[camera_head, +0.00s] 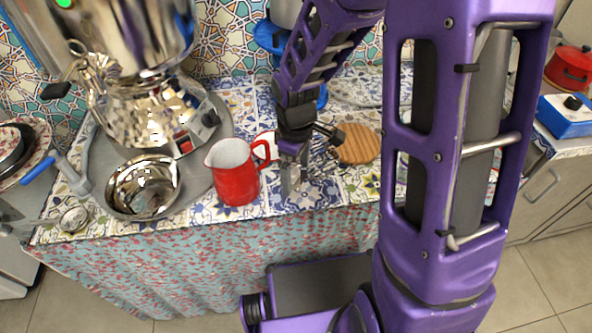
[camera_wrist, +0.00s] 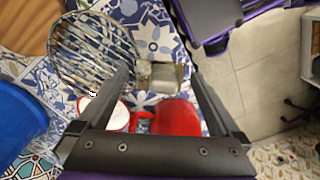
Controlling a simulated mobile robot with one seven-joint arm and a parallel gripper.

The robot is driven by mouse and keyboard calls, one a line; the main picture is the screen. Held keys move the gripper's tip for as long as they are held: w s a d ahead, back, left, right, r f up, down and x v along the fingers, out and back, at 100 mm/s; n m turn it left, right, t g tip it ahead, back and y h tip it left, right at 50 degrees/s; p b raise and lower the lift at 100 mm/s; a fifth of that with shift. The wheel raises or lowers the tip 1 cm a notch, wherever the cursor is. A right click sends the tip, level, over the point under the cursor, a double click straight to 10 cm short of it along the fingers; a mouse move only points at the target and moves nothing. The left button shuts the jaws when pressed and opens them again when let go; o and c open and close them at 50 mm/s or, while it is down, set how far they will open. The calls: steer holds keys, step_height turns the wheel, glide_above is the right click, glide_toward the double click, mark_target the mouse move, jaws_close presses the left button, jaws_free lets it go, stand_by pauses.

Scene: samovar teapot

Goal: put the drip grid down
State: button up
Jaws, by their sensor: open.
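The drip grid (camera_wrist: 97,48) is a round rack of thin metal wires. In the wrist view it lies at the upper left over the patterned tiled tabletop (camera_wrist: 150,35) and looks flat. A small grey metal block (camera_wrist: 165,78) is at its right rim; I cannot tell whether they are joined. In the head view the grid (camera_head: 318,189) shows only faintly beside my gripper (camera_head: 293,160). My gripper is open, and its two fingers (camera_wrist: 157,72) show in the wrist view with the block between and beyond their tips. I cannot tell if they touch it.
A red jug (camera_head: 235,172) stands close left of my gripper, with a white-and-red mug (camera_head: 265,147) behind it. A round wooden board (camera_head: 358,144) is to the right. A shiny bowl (camera_head: 143,187) and samovar (camera_head: 140,110) are further left. The table's front edge is near.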

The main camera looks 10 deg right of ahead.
step_height(320, 180, up, 12)
steer(key=p, duration=0.2)
steer(key=shift+w, duration=0.1)
stand_by(0.4)
